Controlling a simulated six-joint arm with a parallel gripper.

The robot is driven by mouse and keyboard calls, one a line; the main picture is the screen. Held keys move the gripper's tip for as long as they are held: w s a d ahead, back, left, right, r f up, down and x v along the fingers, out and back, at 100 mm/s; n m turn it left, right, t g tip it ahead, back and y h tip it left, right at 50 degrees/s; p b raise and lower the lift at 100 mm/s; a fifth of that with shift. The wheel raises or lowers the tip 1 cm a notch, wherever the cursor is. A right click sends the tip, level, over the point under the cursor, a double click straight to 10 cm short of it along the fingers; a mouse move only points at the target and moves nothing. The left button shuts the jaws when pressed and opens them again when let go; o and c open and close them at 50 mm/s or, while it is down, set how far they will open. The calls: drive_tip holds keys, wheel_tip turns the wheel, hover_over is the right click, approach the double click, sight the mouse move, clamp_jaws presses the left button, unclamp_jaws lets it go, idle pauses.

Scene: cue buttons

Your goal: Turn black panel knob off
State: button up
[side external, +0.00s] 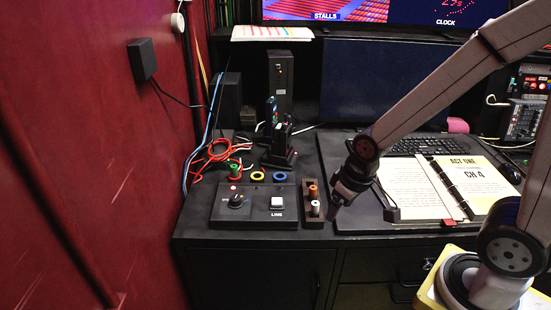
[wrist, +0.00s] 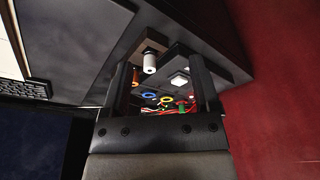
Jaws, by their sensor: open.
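A black panel (side external: 253,204) lies on the desk at the front left. Its black knob (side external: 237,200) is on the left half, with a pale pointer mark whose setting is too small to read. I cannot make out the knob in the wrist view.
A small block (side external: 313,203) with an orange and a white spool stands between panel and gripper. Coloured rings (side external: 257,176) and a red cable (side external: 215,152) lie behind the panel. An open binder (side external: 455,187) lies to the right. A red wall (side external: 90,150) bounds the left.

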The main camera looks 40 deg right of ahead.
drive_tip(key=w+a+r+m+g, duration=0.1)
drive_tip(key=w+a+m, duration=0.1)
drive_tip(key=w, duration=0.5)
drive_tip(key=w+a+r+m, duration=0.1)
drive_tip(key=w+m, duration=0.2)
drive_tip(key=w, duration=0.3)
drive_tip(key=m+g, duration=0.2)
drive_tip(key=m, duration=0.3)
hover_over(235, 197)
drive_tip(key=shift+f, duration=0.55)
drive_tip(key=shift+f, duration=3.9)
clamp_jaws()
